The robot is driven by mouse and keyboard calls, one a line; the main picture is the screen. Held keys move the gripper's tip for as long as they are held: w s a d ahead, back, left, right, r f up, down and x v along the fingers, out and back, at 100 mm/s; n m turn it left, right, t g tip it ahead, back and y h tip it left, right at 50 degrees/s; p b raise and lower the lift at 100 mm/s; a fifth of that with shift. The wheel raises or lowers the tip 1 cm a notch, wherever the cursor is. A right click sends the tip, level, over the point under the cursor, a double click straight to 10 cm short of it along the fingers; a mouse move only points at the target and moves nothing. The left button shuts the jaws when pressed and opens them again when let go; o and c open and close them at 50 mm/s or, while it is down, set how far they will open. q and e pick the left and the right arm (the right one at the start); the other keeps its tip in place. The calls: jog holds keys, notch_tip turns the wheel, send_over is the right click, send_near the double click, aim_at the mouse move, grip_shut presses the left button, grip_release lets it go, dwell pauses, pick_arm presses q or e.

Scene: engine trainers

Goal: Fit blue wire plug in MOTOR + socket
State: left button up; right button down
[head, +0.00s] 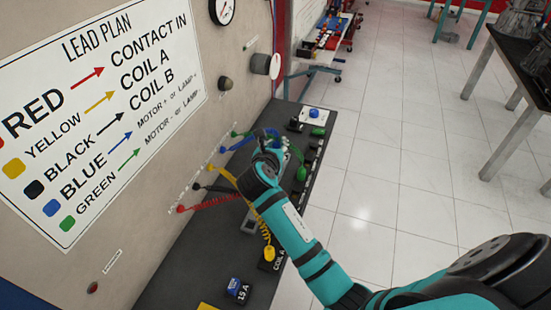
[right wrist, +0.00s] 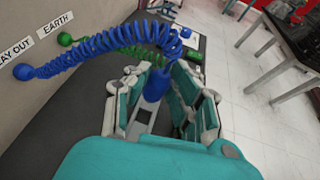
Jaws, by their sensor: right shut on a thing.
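My right gripper (head: 274,147) is over the dark bench, close to the wall panel. It is shut on the blue plug (right wrist: 155,85), which stands roughly upright between its fingers in the right wrist view. The coiled blue wire (head: 239,144) runs from the plug to the wall and arches over the fingers in the right wrist view (right wrist: 90,48). No socket marked MOTOR + can be made out; the gripper and arm hide part of the bench. The lead plan (head: 90,110) on the wall pairs blue with MOTOR + or LAMP +. My left gripper is not in view.
Green (right wrist: 68,39), yellow (head: 228,174), black (head: 222,189) and red (head: 207,202) leads hang from the wall. A yellow plug (head: 269,253) is near the COIL A label. A white box with a blue top (head: 314,114) stands at the far end. A 15 A block (head: 238,288) is in front.

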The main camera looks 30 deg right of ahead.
jog(key=s+p, duration=0.9)
jog(key=p, duration=0.1)
jog(key=shift+n, duration=0.3)
jog(key=f+b, duration=0.2)
jog(key=b, duration=0.1)
jog(key=s+f+b, duration=0.1)
jog(key=f+b, duration=0.2)
jog(key=b, duration=0.1)
jog(key=shift+d+f, duration=0.15)
jog(key=shift+d, duration=0.05)
jog(key=shift+p, duration=0.35)
jog(key=shift+s+f, duration=0.1)
jog(key=shift+f, duration=0.2)
jog(key=shift+p, duration=0.5)
jog(key=shift+f+b, duration=0.3)
jog(key=shift+f, duration=0.2)
